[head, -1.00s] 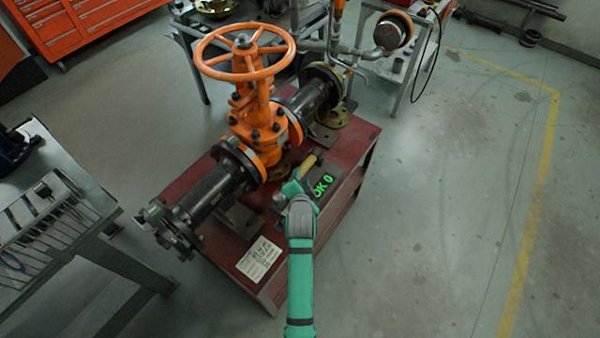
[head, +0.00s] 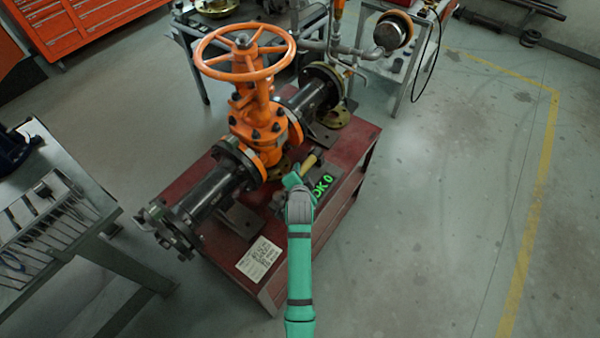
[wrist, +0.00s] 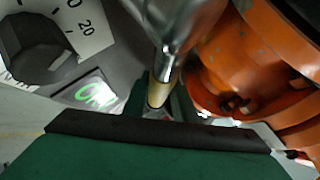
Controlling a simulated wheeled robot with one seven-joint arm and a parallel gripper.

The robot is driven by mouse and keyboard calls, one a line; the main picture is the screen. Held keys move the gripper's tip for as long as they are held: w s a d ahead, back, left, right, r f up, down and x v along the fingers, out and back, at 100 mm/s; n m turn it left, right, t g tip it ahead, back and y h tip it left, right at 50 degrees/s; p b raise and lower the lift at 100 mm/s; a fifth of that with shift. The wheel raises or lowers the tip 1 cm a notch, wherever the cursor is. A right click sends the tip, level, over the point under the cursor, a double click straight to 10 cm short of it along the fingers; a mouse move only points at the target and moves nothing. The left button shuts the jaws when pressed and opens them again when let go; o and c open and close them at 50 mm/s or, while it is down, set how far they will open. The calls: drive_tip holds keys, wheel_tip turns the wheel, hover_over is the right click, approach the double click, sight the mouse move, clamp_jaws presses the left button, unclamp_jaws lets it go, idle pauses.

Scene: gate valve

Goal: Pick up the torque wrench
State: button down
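A tool with a yellowish handle (head: 309,162), which I take to be the torque wrench, shows beside the valve on the red stand. My gripper (head: 292,180) is at its near end and hides part of it. In the wrist view, a shiny metal shaft (wrist: 185,30) with a brass-coloured part (wrist: 159,90) runs down between the dark green sides of my gripper (wrist: 158,105). The fingertips are mostly hidden, so I cannot tell whether they touch or grip it.
The orange gate valve (head: 255,115) stands close on the left; its orange body (wrist: 265,60) fills the right of the wrist view. A box with a green display (head: 322,185) and black knob (wrist: 37,47) is beside my gripper. A paper card (head: 259,258) lies at the stand's front.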

drive_tip(key=shift+w+r, duration=0.1)
drive_tip(key=shift+r, duration=0.55)
wheel_tip(320, 180, up, 2)
drive_tip(key=shift+r, duration=0.15)
drive_tip(key=s+d+r, duration=0.4)
drive_tip(key=s+r, duration=0.9)
drive_tip(key=shift+s+d, duration=0.15)
drive_tip(key=shift+s, duration=0.1)
